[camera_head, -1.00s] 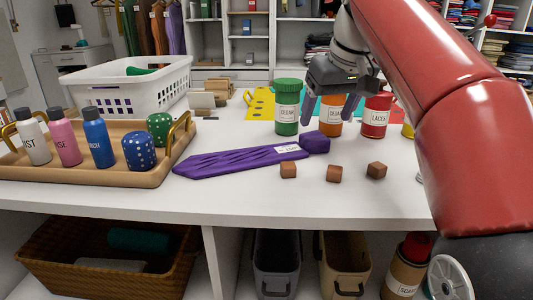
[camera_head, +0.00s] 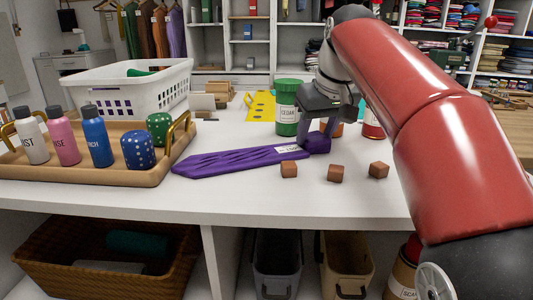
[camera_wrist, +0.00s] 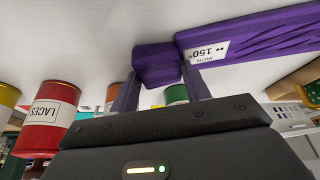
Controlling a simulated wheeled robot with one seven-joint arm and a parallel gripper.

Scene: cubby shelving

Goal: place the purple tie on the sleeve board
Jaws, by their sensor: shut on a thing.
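The purple tie (camera_head: 235,160) lies flat on the white table, with a white label near its right end and a thick, block-like end there. My gripper (camera_head: 318,142) is low over that right end and shut on it. In the wrist view, the tie's thick purple end (camera_wrist: 156,63) sits between the two grey fingertips (camera_wrist: 158,88), and the label reads 150°. I cannot tell for sure which thing is the sleeve board; a pale stand-like piece (camera_head: 203,101) behind the tie is partly hidden by the basket.
Three wooden cubes (camera_head: 336,173) lie in front of the tie's right end. A green jar (camera_head: 288,108) stands behind my gripper, with a red jar (camera_wrist: 49,116) close by. A tray of bottles (camera_head: 150,178) and a white basket (camera_head: 125,92) are on the left. A yellow template (camera_head: 260,105) lies behind.

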